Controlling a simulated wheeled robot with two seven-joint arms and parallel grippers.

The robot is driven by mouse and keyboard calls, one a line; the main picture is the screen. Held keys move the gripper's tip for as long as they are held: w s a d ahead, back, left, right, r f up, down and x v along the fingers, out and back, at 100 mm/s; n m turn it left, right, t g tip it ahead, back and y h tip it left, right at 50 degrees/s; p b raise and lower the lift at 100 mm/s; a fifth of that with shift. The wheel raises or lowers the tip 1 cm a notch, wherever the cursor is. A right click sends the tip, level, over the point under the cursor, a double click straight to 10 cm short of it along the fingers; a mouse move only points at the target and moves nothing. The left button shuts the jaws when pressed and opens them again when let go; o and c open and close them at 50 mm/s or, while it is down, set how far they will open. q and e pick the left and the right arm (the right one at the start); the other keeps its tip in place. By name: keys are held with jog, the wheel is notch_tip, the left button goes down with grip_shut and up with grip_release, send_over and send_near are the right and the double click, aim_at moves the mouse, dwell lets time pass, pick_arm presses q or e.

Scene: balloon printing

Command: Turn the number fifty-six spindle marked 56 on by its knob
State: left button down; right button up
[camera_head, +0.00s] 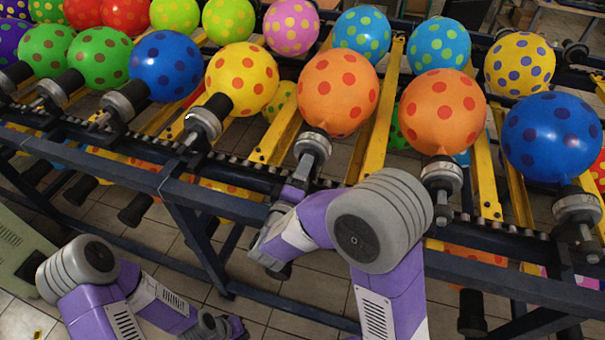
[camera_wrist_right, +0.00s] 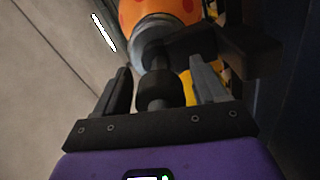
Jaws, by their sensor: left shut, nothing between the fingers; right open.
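A spindle (camera_head: 313,147) carries an orange balloon with red dots (camera_head: 338,92) in the middle of the head view. No number 56 is legible in either view. My right gripper (camera_head: 301,174) is just below this spindle, partly hidden by my own arm. In the right wrist view its fingers (camera_wrist_right: 160,90) are apart, on either side of a dark knob (camera_wrist_right: 154,91) on a shaft under the orange balloon. A gap shows on each side of the knob. My left gripper (camera_head: 228,326) is low at the bottom left, shut and empty, away from the rack.
Neighbouring spindles stand close by: one under a yellow balloon (camera_head: 241,80) to the left, one under another orange balloon (camera_head: 443,112) to the right. A dark rack rail (camera_head: 240,208) runs across below them. Open tiled floor (camera_head: 185,250) lies in front.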

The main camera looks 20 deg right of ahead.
jog(key=p+v, duration=0.1)
jog(key=v, duration=0.6)
jog(key=shift+s+a, duration=0.2)
jog(key=shift+s, duration=0.1)
